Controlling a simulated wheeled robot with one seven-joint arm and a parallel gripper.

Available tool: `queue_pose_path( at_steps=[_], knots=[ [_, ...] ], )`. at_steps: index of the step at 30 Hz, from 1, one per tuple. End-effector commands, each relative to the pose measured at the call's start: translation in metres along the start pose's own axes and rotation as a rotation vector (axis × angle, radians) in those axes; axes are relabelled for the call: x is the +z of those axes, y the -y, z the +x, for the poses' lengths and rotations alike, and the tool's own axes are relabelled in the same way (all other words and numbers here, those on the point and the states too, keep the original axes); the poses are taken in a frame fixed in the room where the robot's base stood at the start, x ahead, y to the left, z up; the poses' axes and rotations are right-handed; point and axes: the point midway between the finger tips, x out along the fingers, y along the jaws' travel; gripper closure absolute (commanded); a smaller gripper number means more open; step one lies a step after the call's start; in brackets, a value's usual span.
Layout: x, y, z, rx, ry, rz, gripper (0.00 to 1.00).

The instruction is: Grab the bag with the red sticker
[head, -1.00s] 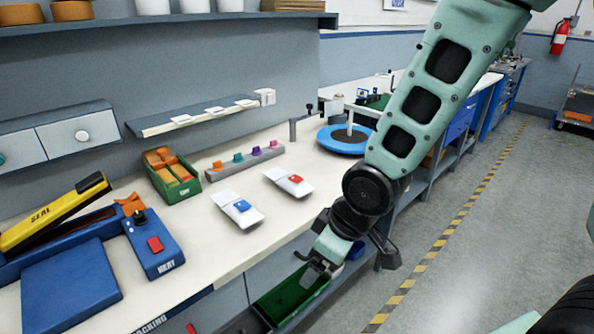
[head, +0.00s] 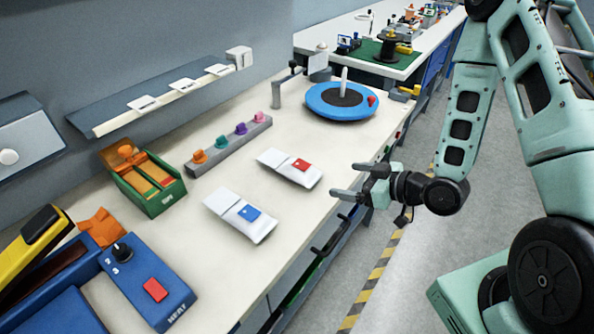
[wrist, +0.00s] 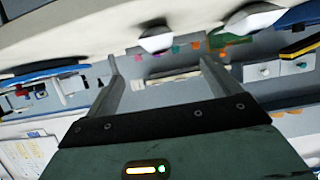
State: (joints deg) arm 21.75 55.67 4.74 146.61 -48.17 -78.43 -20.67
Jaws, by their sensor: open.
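The bag with the red sticker (head: 290,168) is a white pouch lying flat on the bench in the head view. A similar white bag with a blue sticker (head: 240,216) lies to its left and nearer. My gripper (head: 345,180) is open and empty, a little to the right of the red-sticker bag, at the bench's front edge, its fingers pointing left toward it. In the wrist view my gripper (wrist: 155,72) has its two fingers spread apart with nothing between them. Two white bags show upside down at the top there; their stickers cannot be made out.
A green box (head: 150,190) with orange contents, a grey strip of coloured clips (head: 228,145), and a blue round turntable (head: 340,101) stand around the bags. A blue heat sealer (head: 150,285) is at the lower left. The bench (head: 200,250) is clear around the bags.

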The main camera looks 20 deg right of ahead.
Motion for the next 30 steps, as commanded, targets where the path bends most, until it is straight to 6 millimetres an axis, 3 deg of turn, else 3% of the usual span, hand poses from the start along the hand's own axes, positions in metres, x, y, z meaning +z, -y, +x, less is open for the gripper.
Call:
queue_pose_path(
  at_steps=[3, 12, 22, 30],
  knots=[
    [0.006, 0.000, 0.016, -0.001, -0.003, -0.005, 0.11],
    [0.005, 0.000, 0.038, 0.000, -0.002, -0.004, 0.11],
    [-0.001, 0.001, 0.094, -0.003, 0.000, 0.000, 0.11],
    [-0.001, -0.001, 0.113, -0.001, 0.001, 0.001, 0.11]
  ],
)
